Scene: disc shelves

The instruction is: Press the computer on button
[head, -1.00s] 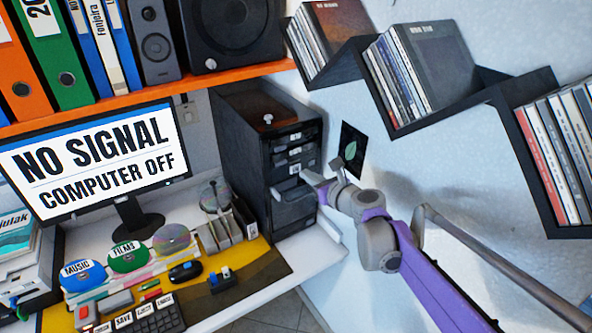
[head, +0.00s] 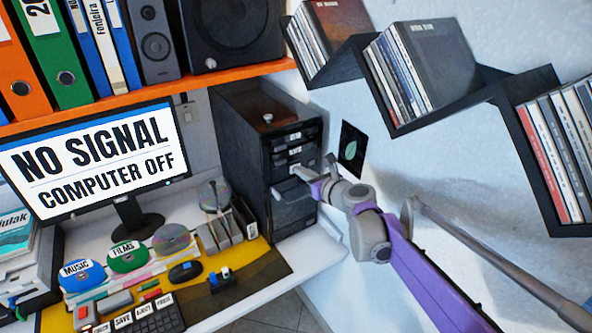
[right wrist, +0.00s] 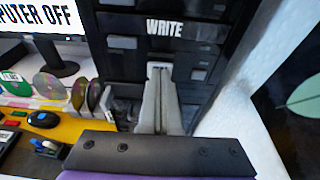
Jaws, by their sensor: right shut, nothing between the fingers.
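The computer (head: 240,150) is a black tower at the back right of the desk, with several drive fronts on its face; it fills the top of the right wrist view (right wrist: 115,62). One front reads "WRITE". I cannot tell which part is the on button. The monitor (head: 95,160) reads "NO SIGNAL COMPUTER OFF". My right gripper (head: 299,170) is at the tower's front, right of its middle. Its fingers (right wrist: 160,70) are shut and empty, pointing at the face below the label. I cannot tell whether they touch it. My left gripper is not in view.
An orange shelf (head: 225,77) with binders and speakers hangs above the tower. Black zigzag shelves (head: 345,65) with discs are on the right wall. Disc holders, a mouse (head: 185,271) and a keyboard (head: 155,318) stand on the desk left of the tower.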

